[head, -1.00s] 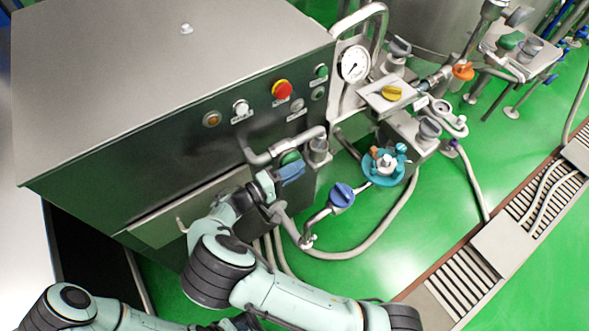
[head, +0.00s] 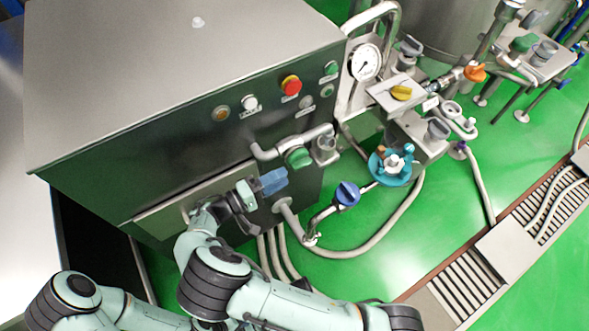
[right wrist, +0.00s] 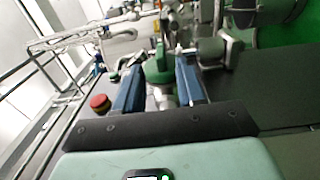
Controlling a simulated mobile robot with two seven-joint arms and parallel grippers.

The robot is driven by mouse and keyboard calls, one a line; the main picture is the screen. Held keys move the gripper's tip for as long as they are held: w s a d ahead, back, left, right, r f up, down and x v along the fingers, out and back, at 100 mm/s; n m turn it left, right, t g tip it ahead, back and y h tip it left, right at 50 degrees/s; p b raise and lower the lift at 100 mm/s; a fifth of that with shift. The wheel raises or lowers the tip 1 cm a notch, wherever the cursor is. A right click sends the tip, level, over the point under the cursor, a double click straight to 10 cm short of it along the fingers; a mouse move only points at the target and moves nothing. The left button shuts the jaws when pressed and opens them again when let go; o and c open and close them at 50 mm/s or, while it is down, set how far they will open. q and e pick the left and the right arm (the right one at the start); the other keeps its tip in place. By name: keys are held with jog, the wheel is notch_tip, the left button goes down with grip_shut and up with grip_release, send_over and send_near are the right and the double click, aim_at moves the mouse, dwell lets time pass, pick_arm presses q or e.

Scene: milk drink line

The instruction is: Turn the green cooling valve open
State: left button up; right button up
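The green valve (head: 298,157) sits on a grey pipe on the front of the steel cabinet, its round green knob facing out. My right gripper (head: 272,182), with blue fingers, is just below and left of the knob in the head view, apart from it. In the right wrist view the right gripper (right wrist: 161,88) is open. The green valve (right wrist: 158,70) shows in the gap between its fingers, farther off, with nothing held. My left arm shows at the bottom left of the head view; its gripper is out of view.
A blue valve (head: 347,193) on a bent pipe and a teal pump-like part (head: 391,166) stand right of the cabinet. A red button (head: 291,85) and other buttons are above the valve. A pressure gauge (head: 366,62) and yellow valve (head: 401,92) are farther right.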

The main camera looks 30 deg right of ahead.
jog(key=a, duration=0.6)
jog(key=shift+s, duration=0.25)
